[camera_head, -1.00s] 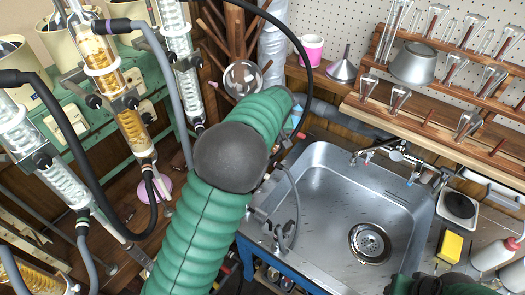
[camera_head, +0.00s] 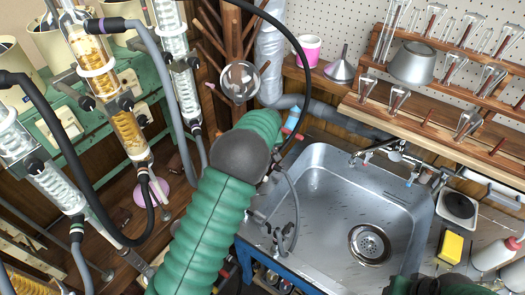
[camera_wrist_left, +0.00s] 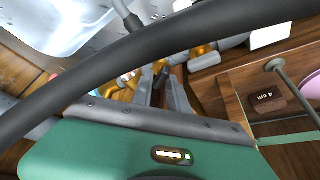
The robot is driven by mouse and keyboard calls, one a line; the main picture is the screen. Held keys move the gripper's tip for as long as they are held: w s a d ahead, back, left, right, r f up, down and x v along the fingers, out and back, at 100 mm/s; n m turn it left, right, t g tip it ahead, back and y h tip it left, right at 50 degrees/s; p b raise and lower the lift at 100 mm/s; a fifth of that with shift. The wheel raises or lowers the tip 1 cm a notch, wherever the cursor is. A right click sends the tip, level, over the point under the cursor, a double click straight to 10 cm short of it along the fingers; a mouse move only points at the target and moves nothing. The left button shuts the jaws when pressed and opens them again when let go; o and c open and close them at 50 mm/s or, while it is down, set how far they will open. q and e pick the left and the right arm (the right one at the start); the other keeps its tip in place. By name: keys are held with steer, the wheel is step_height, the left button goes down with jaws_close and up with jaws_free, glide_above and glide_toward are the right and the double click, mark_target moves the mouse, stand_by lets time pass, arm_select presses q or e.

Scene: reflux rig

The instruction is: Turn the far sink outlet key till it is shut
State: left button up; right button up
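The steel sink (camera_head: 330,200) is right of centre in the head view, with grey hose and outlet fittings (camera_head: 281,232) along its left rim. I cannot tell which fitting is the far outlet key. My left arm rises in its green sleeve left of the sink, and its gripper is hidden behind the arm. In the left wrist view my left gripper (camera_wrist_left: 165,92) shows two grey fingers with a narrow gap. Brass fittings (camera_wrist_left: 127,88) lie just left of the fingertips, another brass fitting (camera_wrist_left: 203,50) to the right. Contact is unclear.
A black hose (camera_wrist_left: 150,52) crosses close in front of the left wrist camera. Glass condensers (camera_head: 120,120) and hoses crowd the left side. A faucet (camera_head: 395,155) stands behind the sink. A yellow sponge (camera_head: 451,246) lies to its right. The sink basin is empty.

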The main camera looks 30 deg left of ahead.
arm_select(q)
steer(key=shift+a, duration=0.2)
jaws_close()
steer(key=shift+d+f, duration=0.1)
steer(key=shift+d, duration=0.05)
stand_by(0.7)
steer(key=o, duration=0.6)
jaws_free()
steer(key=shift+o, duration=0.2)
steer(key=p+v, duration=0.1)
steer(key=v, duration=1.5)
steer(key=shift+r, duration=0.45)
steer(key=shift+c, duration=0.2)
